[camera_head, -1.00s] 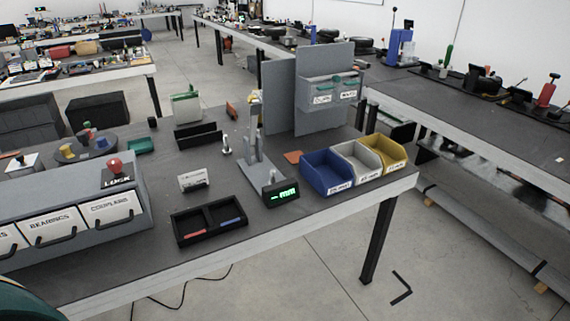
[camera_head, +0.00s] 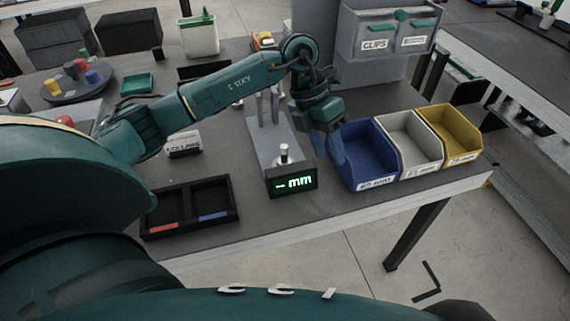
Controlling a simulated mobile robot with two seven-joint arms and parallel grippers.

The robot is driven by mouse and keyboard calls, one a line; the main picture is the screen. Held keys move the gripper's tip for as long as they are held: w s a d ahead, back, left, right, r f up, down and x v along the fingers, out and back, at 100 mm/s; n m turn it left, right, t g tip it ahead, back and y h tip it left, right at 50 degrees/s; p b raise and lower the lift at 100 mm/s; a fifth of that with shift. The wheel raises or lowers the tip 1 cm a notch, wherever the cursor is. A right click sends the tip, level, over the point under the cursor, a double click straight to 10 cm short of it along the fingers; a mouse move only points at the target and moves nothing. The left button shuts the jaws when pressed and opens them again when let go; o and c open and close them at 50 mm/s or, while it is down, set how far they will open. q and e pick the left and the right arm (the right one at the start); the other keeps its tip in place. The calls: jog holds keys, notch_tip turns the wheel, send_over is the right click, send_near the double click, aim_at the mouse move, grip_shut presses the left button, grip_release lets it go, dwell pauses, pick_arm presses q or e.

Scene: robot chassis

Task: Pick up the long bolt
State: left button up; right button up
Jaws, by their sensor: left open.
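My left gripper (camera_head: 329,148) hangs pointing down at the left edge of the blue bin (camera_head: 369,184), beside the measuring stand (camera_head: 262,148). It is open, and I see nothing held in it. A short silver upright piece (camera_head: 284,154) stands on the stand's base behind the display (camera_head: 291,181), which reads "-- mm". I cannot tell whether it is a bolt or part of the stand. Another small pale piece (camera_head: 238,104) shows behind my left arm, mostly hidden. No clearly recognisable long bolt is in view. My right gripper is not in view.
A grey bin (camera_head: 411,172) and a yellow bin (camera_head: 463,162) stand right of the blue one at the table's edge. A black two-part tray (camera_head: 191,230) with red and blue labels lies front left. A grey cabinet (camera_head: 392,62) stands behind the bins.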

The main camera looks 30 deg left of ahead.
pick_arm(q)
jog(key=w+a+r+n+y, duration=0.2)
jog(key=a+r+y, duration=0.25)
jog(key=a, duration=0.65)
send_over(284, 146)
jog(key=shift+t+y, duration=0.35)
jog(key=shift+t, duration=0.05)
jog(key=f, duration=0.7)
jog(key=shift+d, duration=0.2)
jog(key=shift+a+f+p, duration=0.2)
jog(key=shift+f+p, duration=0.15)
jog(key=shift+f, duration=2.8)
grip_shut()
